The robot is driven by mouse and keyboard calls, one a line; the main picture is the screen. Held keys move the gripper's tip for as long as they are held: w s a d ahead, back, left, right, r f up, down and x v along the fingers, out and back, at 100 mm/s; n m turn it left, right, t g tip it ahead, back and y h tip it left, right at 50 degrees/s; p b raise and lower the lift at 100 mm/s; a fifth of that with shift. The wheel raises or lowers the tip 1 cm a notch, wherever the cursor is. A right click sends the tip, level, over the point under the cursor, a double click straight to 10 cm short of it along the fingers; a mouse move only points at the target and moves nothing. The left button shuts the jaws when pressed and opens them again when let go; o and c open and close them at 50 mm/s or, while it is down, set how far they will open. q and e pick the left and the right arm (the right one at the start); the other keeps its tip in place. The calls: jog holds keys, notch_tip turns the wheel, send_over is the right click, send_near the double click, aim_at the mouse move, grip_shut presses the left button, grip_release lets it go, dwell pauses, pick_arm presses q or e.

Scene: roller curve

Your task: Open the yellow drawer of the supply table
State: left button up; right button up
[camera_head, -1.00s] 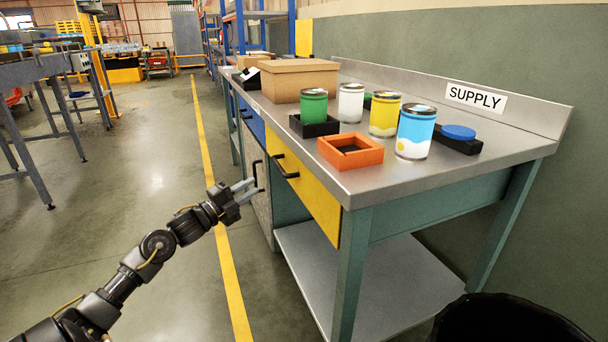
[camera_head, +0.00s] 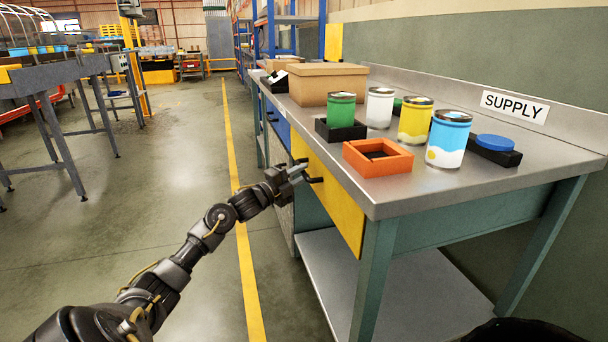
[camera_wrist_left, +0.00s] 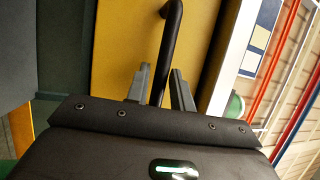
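The yellow drawer (camera_head: 338,208) is in the near part of the supply table (camera_head: 470,190), its front looking flush with the frame. Its black bar handle (camera_head: 312,179) sticks out on the left side. My left gripper (camera_head: 303,173) is at this handle. In the left wrist view, the yellow front (camera_wrist_left: 125,45) fills the middle and the handle (camera_wrist_left: 171,30) runs down between the two fingers of my left gripper (camera_wrist_left: 160,72). The fingers stand apart, one on each side of the bar, with a small gap visible on the left side. My right gripper is out of view.
On the tabletop are an orange tray (camera_head: 380,170), several cans such as the blue one (camera_head: 449,140), and a cardboard box (camera_head: 325,85). A blue drawer (camera_head: 278,122) lies farther back. The floor left of the table is clear.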

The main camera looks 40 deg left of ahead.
pick_arm(q)
jog(key=shift+w+d+r, duration=0.15)
jog(key=shift+w, duration=0.5)
jog(key=shift+c, duration=0.4)
grip_shut()
